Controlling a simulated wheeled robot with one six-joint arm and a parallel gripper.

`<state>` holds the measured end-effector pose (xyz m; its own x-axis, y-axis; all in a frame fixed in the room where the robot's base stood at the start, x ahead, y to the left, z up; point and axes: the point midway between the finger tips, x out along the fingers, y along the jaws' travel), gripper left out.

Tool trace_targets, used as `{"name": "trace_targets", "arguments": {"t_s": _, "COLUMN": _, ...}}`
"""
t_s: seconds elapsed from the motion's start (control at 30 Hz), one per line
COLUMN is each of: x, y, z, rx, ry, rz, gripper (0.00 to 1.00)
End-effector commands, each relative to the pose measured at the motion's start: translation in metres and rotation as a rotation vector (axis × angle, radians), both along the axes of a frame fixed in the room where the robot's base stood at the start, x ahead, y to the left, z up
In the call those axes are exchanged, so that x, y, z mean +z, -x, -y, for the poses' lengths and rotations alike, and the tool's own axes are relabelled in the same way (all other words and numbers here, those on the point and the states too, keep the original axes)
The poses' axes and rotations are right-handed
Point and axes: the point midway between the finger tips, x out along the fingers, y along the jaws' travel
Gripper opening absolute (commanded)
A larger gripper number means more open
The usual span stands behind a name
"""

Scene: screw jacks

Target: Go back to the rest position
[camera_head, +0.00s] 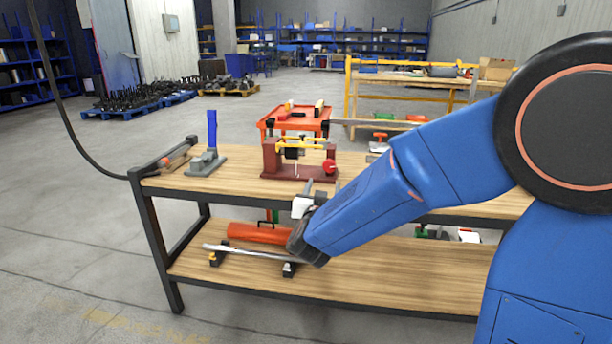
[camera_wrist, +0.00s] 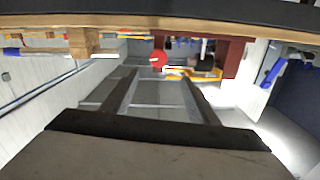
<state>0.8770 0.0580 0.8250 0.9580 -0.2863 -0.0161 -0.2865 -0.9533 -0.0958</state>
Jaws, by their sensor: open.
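My arm, blue with a dark wrist, reaches in from the right in the head view. My gripper (camera_head: 308,190) is in front of the bench's upper top, near its front edge, just before the red screw jack. In the wrist view, which looks upside down, the two dark fingers of my gripper (camera_wrist: 163,85) stand apart with nothing between them. The dark red screw jack (camera_head: 288,187) with yellow bars and a red knob stands on the upper top. Its red knob also shows beyond the fingertips in the wrist view (camera_wrist: 158,59).
The two-level wooden bench (camera_head: 250,190) has a dark frame. A grey base with a blue upright (camera_head: 211,135) stands on its left. An orange cylinder (camera_head: 257,233) and a metal bar (camera_head: 250,253) on supports are on the lower shelf. An orange table (camera_head: 298,120) stands behind.

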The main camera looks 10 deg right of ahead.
Motion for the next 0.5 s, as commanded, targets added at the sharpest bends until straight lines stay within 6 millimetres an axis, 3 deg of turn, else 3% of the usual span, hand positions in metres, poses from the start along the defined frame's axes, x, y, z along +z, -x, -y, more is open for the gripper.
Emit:
{"name": "trace_targets", "arguments": {"t_s": 0.27, "x": 0.016, "y": 0.020, "z": 0.000, "rx": 0.208, "ry": -0.102, "rz": -0.124, "gripper": 0.54}}
{"name": "trace_targets", "arguments": {"t_s": 0.5, "x": 0.016, "y": 0.070, "z": 0.003, "rx": 0.388, "ry": -0.144, "rz": -0.302, "gripper": 0.54}}
